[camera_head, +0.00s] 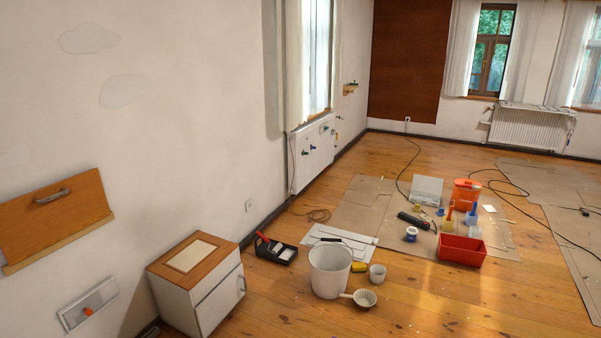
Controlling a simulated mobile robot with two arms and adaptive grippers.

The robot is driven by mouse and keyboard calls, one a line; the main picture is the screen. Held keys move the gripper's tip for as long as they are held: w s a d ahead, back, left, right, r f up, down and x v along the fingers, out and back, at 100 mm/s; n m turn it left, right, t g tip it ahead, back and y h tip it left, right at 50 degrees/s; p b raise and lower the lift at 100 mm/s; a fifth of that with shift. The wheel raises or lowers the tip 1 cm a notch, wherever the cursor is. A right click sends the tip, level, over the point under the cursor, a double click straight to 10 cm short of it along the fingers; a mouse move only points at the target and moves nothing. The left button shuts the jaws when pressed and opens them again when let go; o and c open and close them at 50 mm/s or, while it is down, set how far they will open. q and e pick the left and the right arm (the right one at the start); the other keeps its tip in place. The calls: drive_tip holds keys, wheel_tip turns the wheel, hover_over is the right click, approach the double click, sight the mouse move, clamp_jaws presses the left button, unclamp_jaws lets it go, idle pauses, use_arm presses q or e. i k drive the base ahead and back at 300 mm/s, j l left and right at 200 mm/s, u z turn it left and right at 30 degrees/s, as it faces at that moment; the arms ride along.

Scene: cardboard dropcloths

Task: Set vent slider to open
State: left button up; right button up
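A light grey vent plate (103,293) is mounted low on the left wall, slightly tilted in the picture. It has a long recessed slot, and an orange knob (88,311) sits toward its lower left part. I cannot read any open or closed marking on it. Neither of my grippers shows in the head view.
A wooden panel with a handle (60,210) is above the vent plate. A white cabinet (172,302) with a wooden top stands close to its right. A white bucket (328,278), a black tray (283,258) and a red bin (461,249) are on the floor. Bare floor lies at bottom centre.

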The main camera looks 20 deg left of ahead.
sight(85, 308)
drive_tip(key=i+j+u, duration=0.2)
drive_tip(key=i+u, duration=0.15)
drive_tip(key=u, duration=0.15)
drive_tip(key=i+u, duration=0.8)
drive_tip(key=u, duration=0.15)
drive_tip(key=i+l+u, duration=0.25)
drive_tip(key=u, duration=0.25)
drive_tip(key=i, duration=0.1)
